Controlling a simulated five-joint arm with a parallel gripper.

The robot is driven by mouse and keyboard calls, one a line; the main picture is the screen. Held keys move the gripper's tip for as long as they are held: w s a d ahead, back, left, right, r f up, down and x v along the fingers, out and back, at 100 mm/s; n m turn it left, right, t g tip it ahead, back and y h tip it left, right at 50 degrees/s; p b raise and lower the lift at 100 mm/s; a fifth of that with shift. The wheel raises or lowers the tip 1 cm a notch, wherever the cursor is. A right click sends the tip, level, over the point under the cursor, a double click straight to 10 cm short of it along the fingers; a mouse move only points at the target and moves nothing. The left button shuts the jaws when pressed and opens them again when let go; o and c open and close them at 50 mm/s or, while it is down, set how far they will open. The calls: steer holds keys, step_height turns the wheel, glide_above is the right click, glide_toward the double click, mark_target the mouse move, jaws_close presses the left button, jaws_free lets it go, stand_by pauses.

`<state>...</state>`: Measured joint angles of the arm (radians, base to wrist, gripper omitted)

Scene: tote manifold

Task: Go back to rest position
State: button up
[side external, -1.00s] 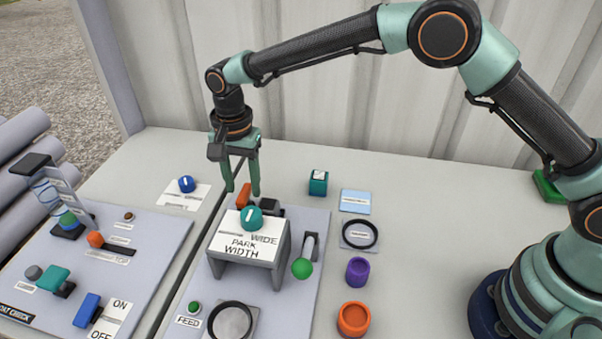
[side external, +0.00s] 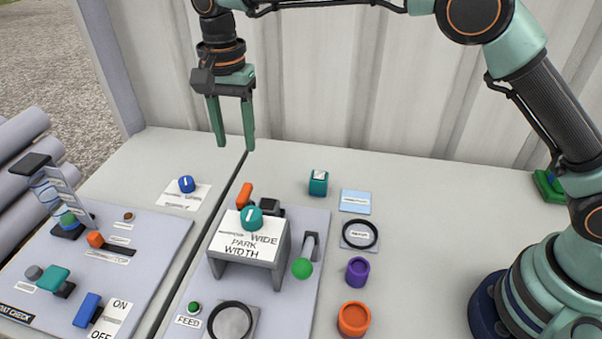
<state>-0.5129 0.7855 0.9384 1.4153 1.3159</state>
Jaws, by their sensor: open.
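My gripper (side external: 235,146) is open and empty, with its two green fingers pointing down and apart. It hangs in the air above the back of the panels, clear of everything. Below it stands an orange handle (side external: 244,195) behind a grey raised block (side external: 276,262) labelled PARK WIDTH. A teal knob (side external: 251,217) sits on top of that block.
A green-balled lever (side external: 302,268) stands right of the block. A teal cube (side external: 318,183), a purple cup (side external: 357,271) and an orange cup (side external: 353,320) stand on the table. The left panel (side external: 150,240) carries several switches. A corrugated wall (side external: 330,110) rises behind.

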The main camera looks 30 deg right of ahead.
steer(key=s+d+r+n+t, duration=0.1)
steer(key=s+d+r+n, duration=0.15)
steer(key=d+r, duration=0.4)
steer(key=s+d+r+n+t, duration=0.2)
steer(key=s+d+r, duration=0.15)
steer(key=d, duration=0.55)
steer(key=s+d+f+n+t, duration=0.2)
steer(key=s+d+f+n, duration=0.2)
steer(key=s+d, duration=0.7)
steer(key=shift+s+f+n+t, duration=0.2)
steer(key=shift+s+n+t, duration=0.15)
steer(key=shift+s, duration=0.5)
